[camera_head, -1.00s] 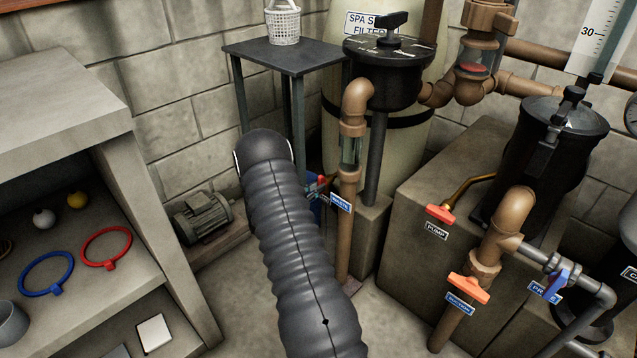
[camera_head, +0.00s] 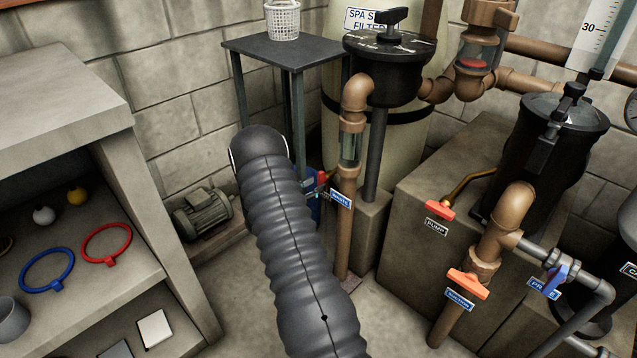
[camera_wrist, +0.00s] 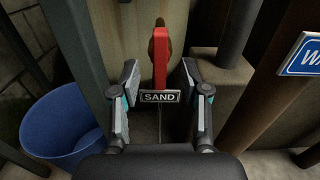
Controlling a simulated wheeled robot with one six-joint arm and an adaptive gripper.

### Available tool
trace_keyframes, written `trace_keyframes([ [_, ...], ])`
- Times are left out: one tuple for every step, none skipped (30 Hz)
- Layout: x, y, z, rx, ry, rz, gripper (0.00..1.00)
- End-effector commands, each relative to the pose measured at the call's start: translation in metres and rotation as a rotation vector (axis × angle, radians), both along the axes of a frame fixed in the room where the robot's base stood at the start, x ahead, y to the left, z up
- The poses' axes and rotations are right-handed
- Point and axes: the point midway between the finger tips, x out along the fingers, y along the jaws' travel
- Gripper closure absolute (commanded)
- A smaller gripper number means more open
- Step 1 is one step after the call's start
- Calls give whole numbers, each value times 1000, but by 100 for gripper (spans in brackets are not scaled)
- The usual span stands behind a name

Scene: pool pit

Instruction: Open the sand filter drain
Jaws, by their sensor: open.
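The sand filter drain handle (camera_wrist: 160,58) is a red lever, upright in the wrist view, on a brownish fitting at the foot of a pale tank. A "SAND" label (camera_wrist: 160,97) hangs just below it. My gripper (camera_wrist: 161,80) is open, with one finger on each side of the lever. Gaps show between the lever and both fingers, so nothing is held. In the head view my dark ribbed arm hides most of the gripper. The filter tank (camera_head: 335,60) stands at the back there, behind the black multiport valve.
A blue bucket (camera_wrist: 62,130) is close to the left finger. Brown pipes and a blue label (camera_wrist: 305,58) stand at right. In the head view, the sight-glass pipe (camera_head: 350,150) is right of my arm. A small table (camera_head: 285,55) and motor (camera_head: 203,215) are left.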

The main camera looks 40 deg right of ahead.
Motion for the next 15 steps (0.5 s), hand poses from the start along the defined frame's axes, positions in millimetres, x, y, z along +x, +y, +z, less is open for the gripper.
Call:
trace_keyframes([
  [0, 7, 0, 0, 0, 2, 54],
  [0, 11, 0, 0, 0, 2, 54],
  [0, 16, 0, -1, 0, 2, 54],
  [-1, 19, 0, -1, 0, 2, 54],
  [-1, 22, 0, -1, 0, 2, 54],
  [-2, 27, 0, -1, 0, 1, 54],
  [-2, 31, 0, -1, 0, 1, 54],
  [-2, 34, 0, -1, 0, 1, 54],
  [-2, 39, 0, -1, 0, 2, 54],
  [-3, 43, 0, 0, 0, 2, 54],
  [-3, 46, 0, 0, 0, 2, 54],
  [-4, 50, 0, 0, 0, 1, 54],
  [-4, 52, 0, 0, 0, 0, 54],
  [-4, 54, 0, -1, 0, 0, 54],
  [-4, 56, 0, -1, 0, 0, 54],
])
